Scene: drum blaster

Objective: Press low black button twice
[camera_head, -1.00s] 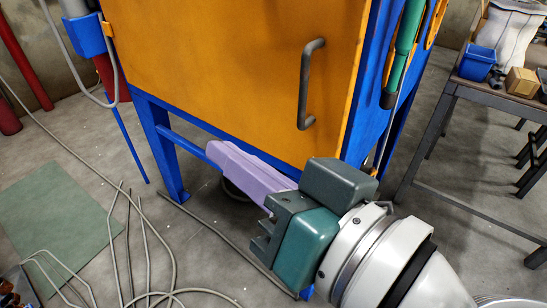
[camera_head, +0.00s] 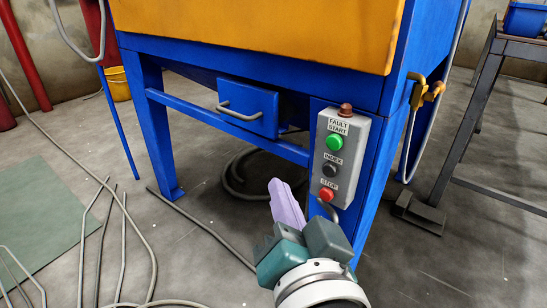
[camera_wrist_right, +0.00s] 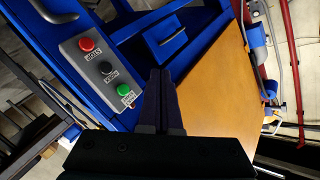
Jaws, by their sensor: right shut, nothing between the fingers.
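The low black button (camera_head: 328,168), labelled INDEX, sits on a grey control box (camera_head: 342,147) on the blue machine's leg. A green button (camera_head: 333,142) is above it and a red STOP button (camera_head: 326,194) below it. In the right wrist view the black button (camera_wrist_right: 105,67) shows between the red and green ones. My right gripper (camera_head: 283,190) has purple fingers, shut and empty, in front of the machine, below and left of the box, apart from it in the picture. Its shut fingers (camera_wrist_right: 160,75) also show in the right wrist view. My left gripper is not in view.
The orange cabinet front (camera_head: 260,25) overhangs the box. A blue drawer with a handle (camera_head: 248,108) is left of it. A grey table (camera_head: 480,110) stands at the right. Loose cables (camera_head: 120,240) lie on the floor at left.

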